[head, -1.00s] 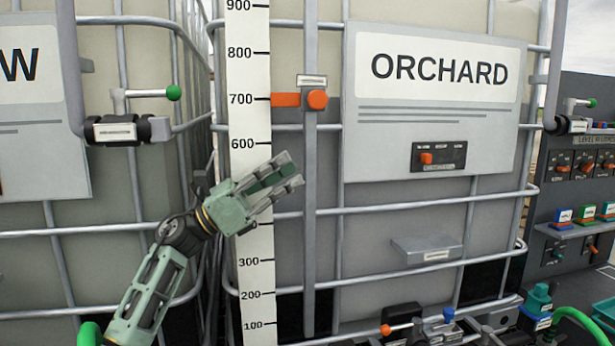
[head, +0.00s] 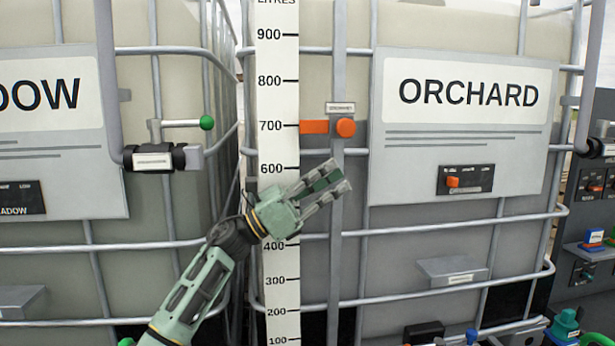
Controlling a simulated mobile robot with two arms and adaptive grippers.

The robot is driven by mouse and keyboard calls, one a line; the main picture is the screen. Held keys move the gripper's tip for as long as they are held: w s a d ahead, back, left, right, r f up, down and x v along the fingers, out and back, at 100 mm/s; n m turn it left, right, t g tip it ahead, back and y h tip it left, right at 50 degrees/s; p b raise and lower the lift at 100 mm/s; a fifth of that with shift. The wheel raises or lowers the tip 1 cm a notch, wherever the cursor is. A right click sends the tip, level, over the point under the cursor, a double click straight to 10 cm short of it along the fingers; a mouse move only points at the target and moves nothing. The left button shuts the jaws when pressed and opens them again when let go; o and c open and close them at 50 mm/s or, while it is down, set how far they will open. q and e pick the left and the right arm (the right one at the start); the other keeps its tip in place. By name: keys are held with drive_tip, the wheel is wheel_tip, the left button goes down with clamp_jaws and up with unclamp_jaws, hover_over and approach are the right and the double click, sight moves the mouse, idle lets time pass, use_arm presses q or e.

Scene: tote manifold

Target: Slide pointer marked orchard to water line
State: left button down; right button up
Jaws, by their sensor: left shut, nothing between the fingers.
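The orange pointer (head: 314,127) with its round orange knob (head: 346,127) sits on a vertical grey rail (head: 337,225), under a small label tag (head: 340,108). Its flag meets the white litre scale (head: 277,60) at about 700. The ORCHARD sign (head: 468,93) is on the tank to the right. The tank wall is paler at the top and greyer lower down; I cannot place the water line exactly. My left gripper (head: 342,177) is shut and empty, below the knob and in front of the rail, hiding part of the scale near 500. My right gripper is not in view.
Grey cage bars (head: 420,233) cross the tank front. A valve with a green-tipped lever (head: 207,123) stands out at left. A small switch box (head: 465,180) is on the sign and a grey ledge (head: 452,270) lies below it. The space around the knob is clear.

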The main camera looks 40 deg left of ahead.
sight(328, 127)
use_arm(q)
drive_tip(key=r, duration=0.1)
drive_tip(key=r+p, duration=0.2)
drive_tip(key=shift+w+d+r, duration=0.3)
drive_tip(key=shift+w, duration=0.05)
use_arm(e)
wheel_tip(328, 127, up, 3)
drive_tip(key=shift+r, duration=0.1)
use_arm(q)
drive_tip(key=shift+r+b, duration=0.5)
drive_tip(key=shift+r, duration=0.25)
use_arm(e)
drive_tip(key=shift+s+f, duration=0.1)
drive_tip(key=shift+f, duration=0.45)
